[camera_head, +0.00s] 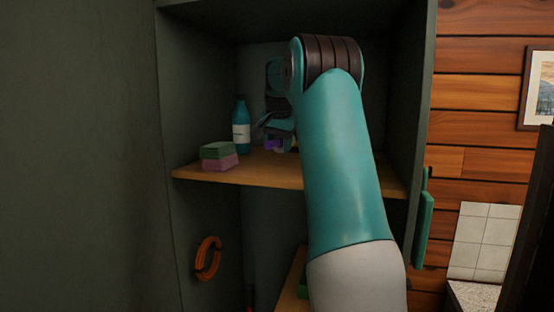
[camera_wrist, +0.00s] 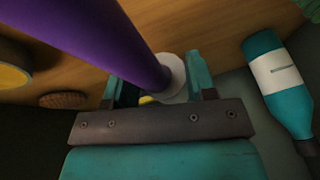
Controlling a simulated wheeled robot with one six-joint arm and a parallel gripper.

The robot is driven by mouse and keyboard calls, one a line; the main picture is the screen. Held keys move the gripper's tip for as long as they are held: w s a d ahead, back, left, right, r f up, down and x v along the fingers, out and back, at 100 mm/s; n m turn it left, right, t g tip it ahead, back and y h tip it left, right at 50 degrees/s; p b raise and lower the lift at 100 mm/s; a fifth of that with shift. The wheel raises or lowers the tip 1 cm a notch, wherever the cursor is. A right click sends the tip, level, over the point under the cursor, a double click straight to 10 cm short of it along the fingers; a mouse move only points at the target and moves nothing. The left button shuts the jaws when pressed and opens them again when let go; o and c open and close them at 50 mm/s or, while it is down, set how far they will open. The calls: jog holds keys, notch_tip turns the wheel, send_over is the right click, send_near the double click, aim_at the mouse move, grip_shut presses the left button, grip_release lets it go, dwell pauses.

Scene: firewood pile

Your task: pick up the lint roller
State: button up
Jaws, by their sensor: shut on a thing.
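The lint roller has a purple handle (camera_wrist: 115,40) and a white roll end (camera_wrist: 174,80). In the wrist view it runs from the upper left down between the fingers. My gripper (camera_wrist: 155,86) is shut on it near the white end. In the head view my gripper (camera_head: 276,127) is inside the cabinet above the shelf, and only a small purple part of the lint roller (camera_head: 271,144) shows below it. My arm hides much of that area. I cannot tell whether the roller touches the shelf.
A teal bottle (camera_head: 241,128) with a white label stands left of my gripper; it also shows in the wrist view (camera_wrist: 295,105). Green and pink sponges (camera_head: 219,156) lie at the wooden shelf's (camera_head: 250,176) front left. Cabinet walls are close on both sides. An orange coil (camera_head: 208,258) hangs below.

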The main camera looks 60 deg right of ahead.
notch_tip(320, 180, up, 3)
jog(key=s+d+b, duration=0.2)
jog(key=s, duration=0.7)
jog(key=s+d+b, duration=0.2)
jog(key=s+d, duration=0.1)
jog(key=s, duration=0.6)
jog(key=shift+s+d+r+b, duration=0.15)
jog(key=shift+s+r+b, duration=0.1)
jog(key=shift+b, duration=0.15)
jog(key=shift+o, duration=1.3)
jog(key=shift+w, duration=0.1)
